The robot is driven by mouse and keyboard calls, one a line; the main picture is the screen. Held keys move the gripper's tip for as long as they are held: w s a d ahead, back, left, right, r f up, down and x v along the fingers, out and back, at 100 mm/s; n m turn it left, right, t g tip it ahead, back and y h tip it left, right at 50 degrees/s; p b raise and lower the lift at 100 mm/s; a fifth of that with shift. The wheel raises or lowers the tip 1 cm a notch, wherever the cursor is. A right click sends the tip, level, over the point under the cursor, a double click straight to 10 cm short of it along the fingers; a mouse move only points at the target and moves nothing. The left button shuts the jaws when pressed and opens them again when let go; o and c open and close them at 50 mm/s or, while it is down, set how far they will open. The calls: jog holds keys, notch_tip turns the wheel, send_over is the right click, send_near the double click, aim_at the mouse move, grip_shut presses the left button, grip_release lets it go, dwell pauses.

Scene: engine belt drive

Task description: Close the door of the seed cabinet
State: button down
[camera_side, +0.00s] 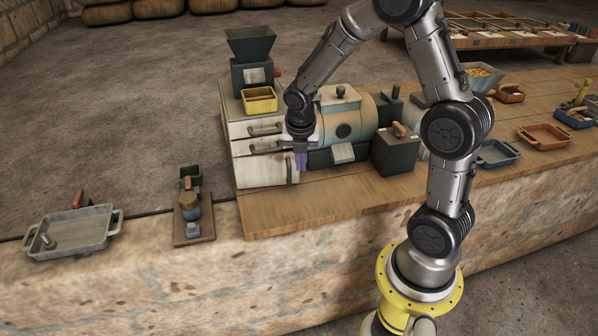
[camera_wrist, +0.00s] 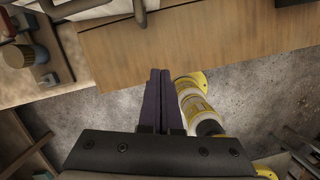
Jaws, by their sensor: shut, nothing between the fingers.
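The seed cabinet (camera_side: 240,160) is a pale, worn wooden block at the left end of the wooden bench top. Its lowest front panel, which looks like the door (camera_side: 262,174), has an upright grey handle (camera_side: 289,172) near its right edge. I cannot tell whether this door is flush or slightly ajar. My gripper (camera_side: 300,162) points down just right of the handle, its purple fingers shut and empty. In the wrist view the shut fingers (camera_wrist: 160,74) are over the bench's front edge, and the handle (camera_wrist: 139,10) shows at the top. Contact with the door cannot be told.
Two drawers with bar handles (camera_side: 265,130) are above the door. A yellow bin (camera_side: 260,100) and dark hopper (camera_side: 251,45) stand on top. A tan cylindrical machine (camera_side: 345,115) and dark box (camera_side: 396,150) stand right. The bench front (camera_side: 320,205) is clear.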

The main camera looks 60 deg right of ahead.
jog(key=w+a+m+t+y, duration=0.1)
jog(key=w+a+m+t, duration=0.15)
jog(key=m, duration=0.65)
jog(key=s+f+m+t+h, duration=0.25)
jog(key=s+m, duration=0.25)
jog(key=m, duration=0.5)
jog(key=shift+t+y, duration=0.3)
jog(key=shift+y, duration=0.05)
jog(key=x, duration=0.8)
jog(key=shift+w+a+f, duration=0.1)
jog(key=shift+w+a, duration=0.05)
jog(key=shift+a, duration=0.05)
jog(key=d, duration=0.1)
jog(key=w+d, duration=0.1)
jog(key=d, duration=0.1)
jog(key=shift+w+f, duration=0.2)
jog(key=shift+w, duration=0.15)
jog(key=shift+w+d, duration=0.25)
jog(key=shift+d, duration=0.15)
jog(key=shift+w+d, duration=0.2)
jog(key=shift+d, duration=0.5)
jog(key=shift+w+d, duration=0.2)
jog(key=shift+d, duration=0.45)
